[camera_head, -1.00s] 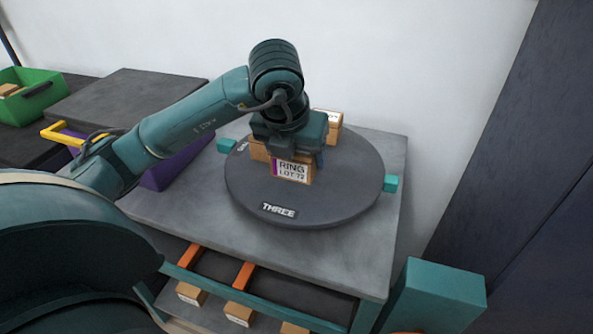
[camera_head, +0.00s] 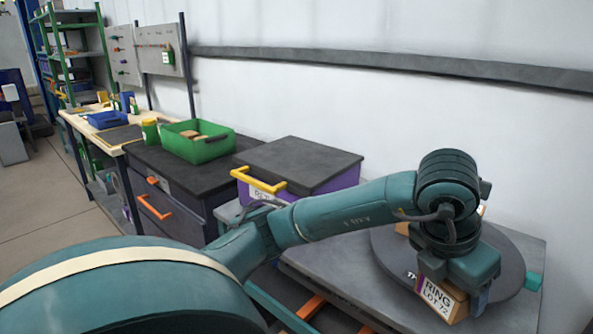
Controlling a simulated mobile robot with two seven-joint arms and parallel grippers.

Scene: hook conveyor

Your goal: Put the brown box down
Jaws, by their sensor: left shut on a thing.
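The brown box (camera_head: 437,299), with a white label reading RING LOT 72 and a purple stripe, is held in my left gripper (camera_head: 462,285). The gripper is shut on it from above and hides its top and back. The box shows in front of the dark round turntable (camera_head: 507,252) at lower right, overlapping its front rim and covering part of its label. The box looks slightly tilted in the picture. I cannot tell how high it is above the turntable or table. My right gripper is out of view.
A purple case (camera_head: 300,165) with a dark lid, yellow handle and partly hidden label stands left of the turntable's grey table (camera_head: 333,270). A green bin (camera_head: 197,141) with brown boxes sits on a dark cabinet (camera_head: 150,160). A workbench and shelves are farther left.

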